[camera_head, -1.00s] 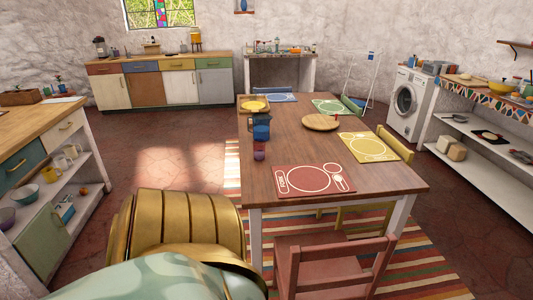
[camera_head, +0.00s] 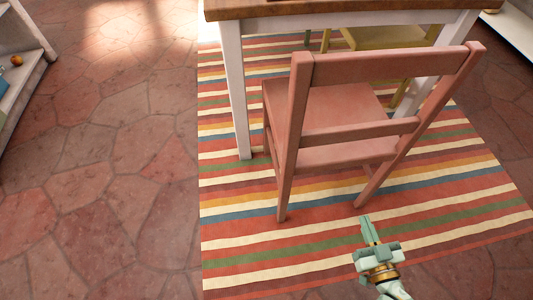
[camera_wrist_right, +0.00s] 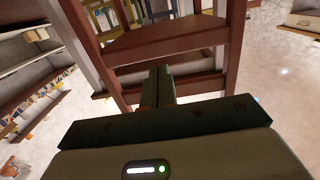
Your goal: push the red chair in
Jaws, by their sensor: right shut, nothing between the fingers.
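The red chair (camera_head: 330,107) stands on the striped rug at the near end of the wooden table (camera_head: 290,14), its back toward me. Its seat front reaches toward the table edge. My right gripper (camera_head: 368,228) is shut and empty, in front of the chair back on my side, near the chair's right rear leg in the picture. In the right wrist view, the shut fingers (camera_wrist_right: 160,85) point at the slatted chair back (camera_wrist_right: 165,45). I cannot tell whether they touch it. My left gripper is not in view.
The striped rug (camera_head: 240,240) lies under the chair and table. A yellow chair (camera_head: 375,36) stands behind the red one at the table's side. A white table leg (camera_head: 236,95) is left of the red chair. Stone floor at left (camera_head: 110,190) is clear.

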